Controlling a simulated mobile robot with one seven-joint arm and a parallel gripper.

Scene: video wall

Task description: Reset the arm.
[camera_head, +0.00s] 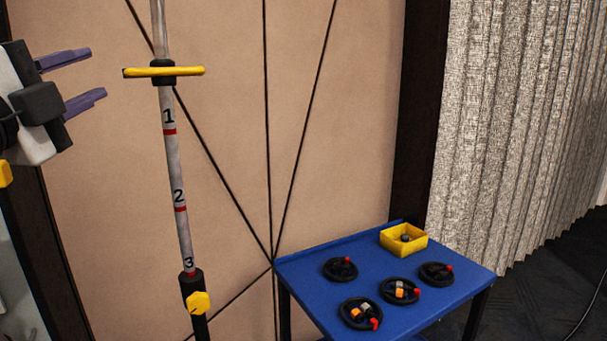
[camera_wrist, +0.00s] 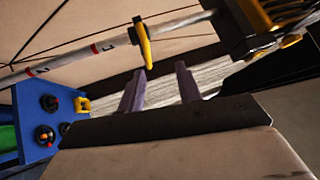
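My gripper (camera_head: 97,74) is at the upper left in the head view, its two purple fingers apart and pointing right. Nothing is between them. In the wrist view the fingers (camera_wrist: 160,70) also stand apart, with a gap showing between them. A grey pole (camera_head: 175,150) marked 1, 2 and 3 with red bands stands to the right of my gripper. A yellow crossbar (camera_head: 165,71) sits on a black collar near its top. In the wrist view the crossbar (camera_wrist: 146,46) appears just beyond the fingers; I cannot tell the exact distance.
A yellow knob (camera_head: 199,302) is on the pole's dark lower section. A blue table (camera_head: 310,268) at lower right holds several black round pieces with red knobs and a yellow box (camera_head: 404,240). A beige panel (camera_head: 330,140) stands behind, with a grey curtain (camera_head: 520,130) at right.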

